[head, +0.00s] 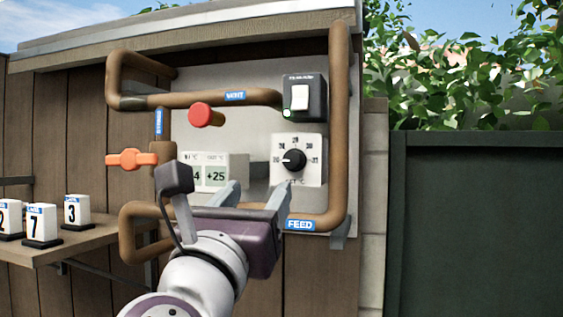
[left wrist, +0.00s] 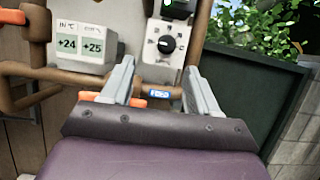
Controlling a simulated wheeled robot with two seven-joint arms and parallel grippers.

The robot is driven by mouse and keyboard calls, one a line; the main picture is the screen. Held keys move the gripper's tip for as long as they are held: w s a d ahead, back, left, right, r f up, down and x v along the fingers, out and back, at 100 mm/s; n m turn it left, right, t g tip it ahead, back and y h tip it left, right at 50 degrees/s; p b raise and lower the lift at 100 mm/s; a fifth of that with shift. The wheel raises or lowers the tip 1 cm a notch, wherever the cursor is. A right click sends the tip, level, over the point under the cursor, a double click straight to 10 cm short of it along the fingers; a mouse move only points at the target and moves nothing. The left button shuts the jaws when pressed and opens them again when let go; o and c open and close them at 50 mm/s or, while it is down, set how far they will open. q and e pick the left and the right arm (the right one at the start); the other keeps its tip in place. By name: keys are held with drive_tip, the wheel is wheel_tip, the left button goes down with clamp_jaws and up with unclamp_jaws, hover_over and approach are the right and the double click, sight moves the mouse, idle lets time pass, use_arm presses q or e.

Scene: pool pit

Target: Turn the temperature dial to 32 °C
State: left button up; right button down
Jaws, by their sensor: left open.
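The temperature dial (head: 294,160) is a black round knob with a white pointer on a white scale plate (head: 311,178). The pointer aims left, toward the low end of the scale; the numbers are too small to read surely. The dial also shows in the left wrist view (left wrist: 166,44). My left gripper (head: 257,190) is open and empty, below and in front of the dial and apart from it. In the left wrist view its two fingers (left wrist: 158,86) stand apart, with the dial beyond them. My right gripper is in neither view.
A switch box (head: 303,97) with a green light is above the dial. A display (left wrist: 80,48) reading +24 and +25 is left of it. Brown pipes (head: 338,130) frame the panel. A red knob (head: 200,115) and orange valve handle (head: 132,159) sit left. Number blocks (head: 41,225) stand on a shelf.

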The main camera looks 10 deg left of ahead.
sight(291, 160)
use_arm(q)
drive_tip(key=w+r, duration=0.1)
drive_tip(key=w, duration=0.1)
drive_tip(key=w+d+r+p, duration=0.1)
drive_tip(key=w, duration=0.1)
drive_tip(key=w+d+r+p, duration=0.1)
drive_tip(key=w, duration=0.2)
drive_tip(key=shift+d+r, duration=0.1)
drive_tip(key=shift+d, duration=0.15)
drive_tip(key=w, duration=0.2)
drive_tip(key=w+p, duration=0.1)
drive_tip(key=shift+w+a+r, duration=0.2)
drive_tip(key=shift+a+r, duration=0.2)
drive_tip(key=shift+a, duration=0.2)
drive_tip(key=shift+s+d, duration=0.15)
drive_tip(key=shift+d, duration=0.2)
drive_tip(key=shift+c, duration=0.6)
drive_tip(key=shift+d, duration=0.1)
drive_tip(key=c, duration=0.5)
drive_tip(key=shift+a, duration=0.2)
drive_tip(key=c, duration=0.4)
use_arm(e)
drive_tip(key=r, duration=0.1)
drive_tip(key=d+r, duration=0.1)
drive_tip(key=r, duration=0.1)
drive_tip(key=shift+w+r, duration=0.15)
